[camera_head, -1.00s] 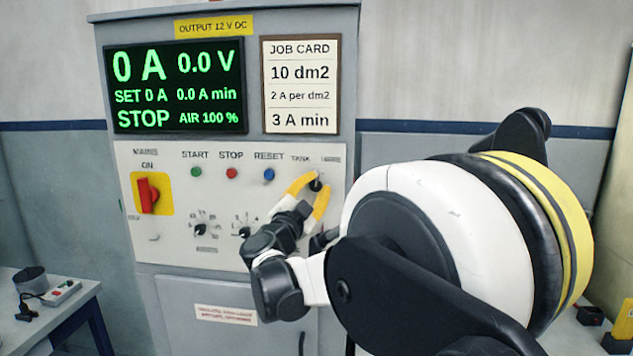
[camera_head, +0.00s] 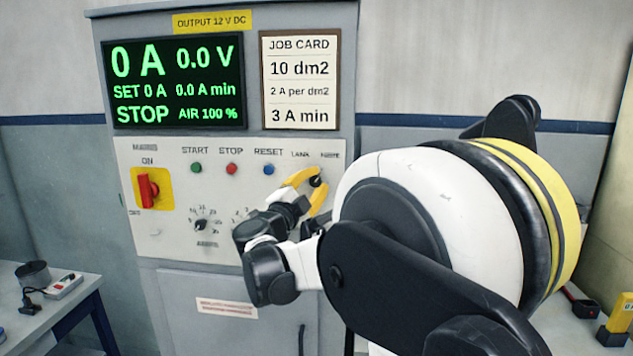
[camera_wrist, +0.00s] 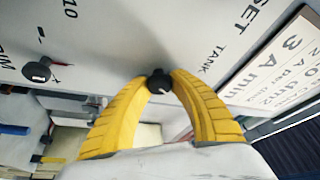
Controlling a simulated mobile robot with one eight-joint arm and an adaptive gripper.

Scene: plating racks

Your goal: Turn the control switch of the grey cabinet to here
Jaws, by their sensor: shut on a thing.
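The grey cabinet (camera_head: 345,120) stands upright ahead with a pale control panel. Its control switch is a small black knob (camera_head: 316,181) at the panel's upper right, below small labels; one reads like TANK, the other is too blurred to read. My gripper (camera_head: 313,183) has its yellow fingers shut on this knob. In the wrist view the fingertips of my gripper (camera_wrist: 159,84) press the black knob (camera_wrist: 157,79) from both sides, and a short white mark shows on it. I cannot tell exactly which label the mark faces.
A red mains switch (camera_head: 148,190) and green, red and blue buttons sit left of the knob. A dial (camera_head: 201,225) is lower on the panel; another is partly behind my arm. The display (camera_head: 178,82) reads STOP. A bench (camera_head: 60,315) stands at left.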

